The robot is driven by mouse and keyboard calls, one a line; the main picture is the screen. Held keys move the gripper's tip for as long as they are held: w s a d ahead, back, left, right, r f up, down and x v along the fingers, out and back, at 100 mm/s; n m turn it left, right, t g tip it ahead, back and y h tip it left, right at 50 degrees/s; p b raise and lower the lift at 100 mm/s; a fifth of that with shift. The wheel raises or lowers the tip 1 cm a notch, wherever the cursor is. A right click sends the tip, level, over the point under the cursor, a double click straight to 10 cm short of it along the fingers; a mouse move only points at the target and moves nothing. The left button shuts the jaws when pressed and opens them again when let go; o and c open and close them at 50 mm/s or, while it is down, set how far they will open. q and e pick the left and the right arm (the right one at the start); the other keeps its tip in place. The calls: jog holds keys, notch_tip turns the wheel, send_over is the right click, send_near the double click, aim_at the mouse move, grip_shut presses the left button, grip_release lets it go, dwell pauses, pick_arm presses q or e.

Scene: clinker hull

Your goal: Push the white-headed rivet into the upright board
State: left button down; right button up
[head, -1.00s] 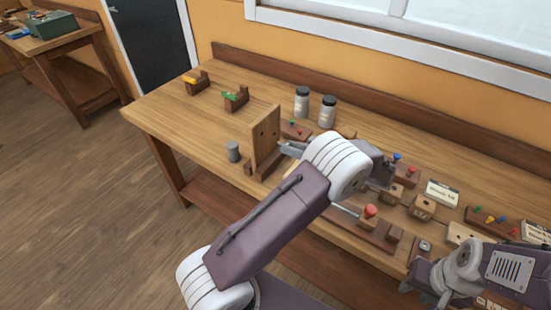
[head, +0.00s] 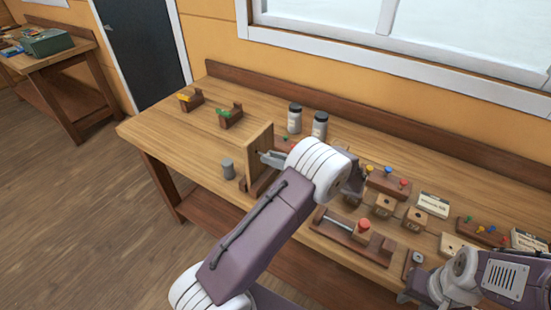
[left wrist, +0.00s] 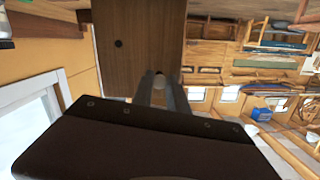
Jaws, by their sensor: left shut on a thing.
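The upright board (head: 257,152) stands on the bench, left of my left gripper (head: 268,157) in the head view. In the left wrist view the board (left wrist: 140,25) fills the top middle and has a dark hole (left wrist: 118,43). My left gripper (left wrist: 160,82) is shut on the rivet, with its fingers pointing at the board face. A small pale round head (left wrist: 160,79) shows between the fingertips; the shank is hidden. I cannot tell if the rivet tip is in a hole. The right arm is at the lower right, its fingertips out of sight.
A grey cylinder (head: 228,168) stands just left of the board. Two jars (head: 319,126) stand behind it. A wooden fixture with a red knob (head: 364,226) and small drilled blocks (head: 384,205) lie to the right.

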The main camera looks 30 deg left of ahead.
pick_arm(q)
jog(key=shift+f, duration=0.1)
jog(key=shift+b, duration=0.45)
dwell(0.4)
jog(key=shift+a+b, duration=0.4)
jog(key=shift+b, duration=0.05)
jog(key=shift+a+b, duration=0.45)
jog(key=shift+a, duration=0.2)
dwell(0.4)
jog(key=c, duration=1.2)
grip_release()
jog(key=shift+w, duration=0.1)
jog(key=shift+c, duration=0.2)
jog(key=shift+a, duration=0.1)
